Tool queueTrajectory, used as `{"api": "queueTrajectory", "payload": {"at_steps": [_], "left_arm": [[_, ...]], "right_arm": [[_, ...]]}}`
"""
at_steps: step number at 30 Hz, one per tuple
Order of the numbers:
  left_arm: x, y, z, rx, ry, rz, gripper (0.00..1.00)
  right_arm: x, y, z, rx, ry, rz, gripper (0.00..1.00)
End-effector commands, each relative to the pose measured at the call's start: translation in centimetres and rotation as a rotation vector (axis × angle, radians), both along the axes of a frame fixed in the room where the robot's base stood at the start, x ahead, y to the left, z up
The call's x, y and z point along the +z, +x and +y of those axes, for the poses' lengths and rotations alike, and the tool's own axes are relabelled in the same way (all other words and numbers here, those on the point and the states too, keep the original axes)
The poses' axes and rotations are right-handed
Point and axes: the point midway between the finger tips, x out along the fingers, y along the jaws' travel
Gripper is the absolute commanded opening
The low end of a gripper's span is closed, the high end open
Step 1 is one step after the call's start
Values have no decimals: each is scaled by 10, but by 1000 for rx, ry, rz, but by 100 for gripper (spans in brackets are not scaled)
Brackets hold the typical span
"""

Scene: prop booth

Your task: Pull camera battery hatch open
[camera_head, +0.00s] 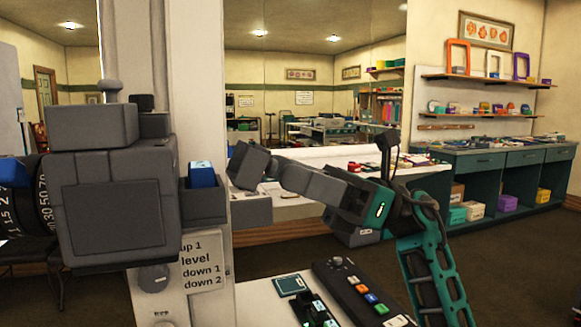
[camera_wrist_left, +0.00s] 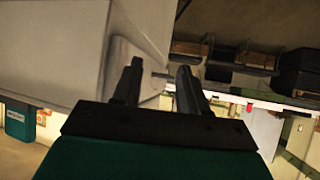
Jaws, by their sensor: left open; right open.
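The grey boxy camera (camera_head: 115,190) is mounted by a white column at the left of the head view. A blue battery (camera_head: 202,174) sits in a grey compartment (camera_head: 204,208) on its right side, with its top showing. A pale grey block (camera_head: 251,210), perhaps the hatch, sticks out right of that compartment; I cannot tell for sure. My right gripper (camera_head: 248,170) is open and empty, just right of the battery and above the block. Whether it touches the block is unclear. My left gripper (camera_wrist_left: 158,85) is open in the left wrist view, before a white surface.
A control panel with coloured buttons (camera_head: 365,295) lies on a white surface below my right arm. A sign (camera_head: 203,262) and a knob (camera_head: 153,278) are on the column. A teal counter (camera_head: 500,185) stands at the back right, with open floor before it.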

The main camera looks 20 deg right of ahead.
Motion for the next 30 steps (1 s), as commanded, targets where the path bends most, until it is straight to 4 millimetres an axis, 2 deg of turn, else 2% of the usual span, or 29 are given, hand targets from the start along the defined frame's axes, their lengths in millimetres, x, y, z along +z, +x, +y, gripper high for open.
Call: {"api": "queueTrajectory", "payload": {"at_steps": [4,12,26,30], "left_arm": [[0,-1,1,3,-1,3,43],[0,-2,-1,10,-9,7,43],[1,-2,-1,9,-8,3,43],[2,0,0,6,-4,0,43]], "right_arm": [[3,0,7,0,0,-1,46],[3,0,8,0,0,0,45],[3,0,7,-1,0,0,1],[3,0,7,-1,0,0,0]]}}
